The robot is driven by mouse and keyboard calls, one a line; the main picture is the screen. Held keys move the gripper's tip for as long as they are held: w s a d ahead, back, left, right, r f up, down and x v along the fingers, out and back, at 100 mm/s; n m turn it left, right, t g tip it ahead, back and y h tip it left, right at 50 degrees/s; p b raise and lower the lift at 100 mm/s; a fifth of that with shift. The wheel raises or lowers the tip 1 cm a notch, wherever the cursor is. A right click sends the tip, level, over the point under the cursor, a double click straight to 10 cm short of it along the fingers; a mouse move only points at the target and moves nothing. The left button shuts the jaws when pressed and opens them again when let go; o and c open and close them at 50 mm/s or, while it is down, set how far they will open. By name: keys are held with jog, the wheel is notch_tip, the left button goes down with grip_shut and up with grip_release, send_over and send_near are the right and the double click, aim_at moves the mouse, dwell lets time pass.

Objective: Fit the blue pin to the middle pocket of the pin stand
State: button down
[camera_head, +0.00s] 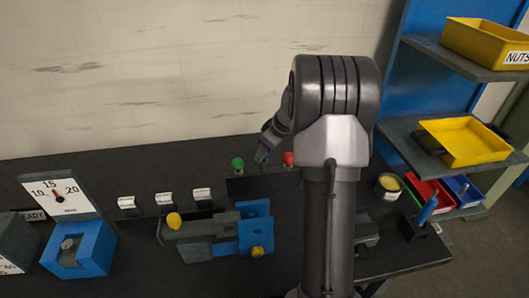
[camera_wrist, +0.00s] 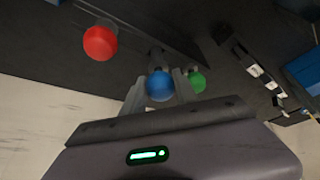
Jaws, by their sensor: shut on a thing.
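The blue pin (camera_wrist: 160,86) has a round blue head and sits between the two fingers of my gripper (camera_wrist: 158,88) in the wrist view. My gripper is shut on it; in the head view my gripper (camera_head: 264,153) is small and partly hidden by my arm. The dark pin stand (camera_head: 258,186) is below it. A green pin (camera_head: 237,164) stands at the left of the stand and a red pin (camera_head: 288,158) at the right. The blue pin is between them. Its lower end and the middle pocket are hidden, so I cannot tell whether it is seated.
A blue and grey fixture (camera_head: 225,232) with yellow knobs stands in front of the stand. A dial gauge (camera_head: 62,197) is at left. Shelves with yellow bins (camera_head: 465,142) stand at right.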

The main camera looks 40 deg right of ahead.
aim_at(265, 160)
jog(key=shift+f+b, duration=1.85)
jog(key=shift+f, duration=0.1)
jog(key=c, duration=0.9)
grip_release()
jog(key=p+v, duration=0.5)
jog(key=v, duration=1.2)
jog(key=shift+s+r, duration=0.15)
jog(key=shift+r, duration=0.05)
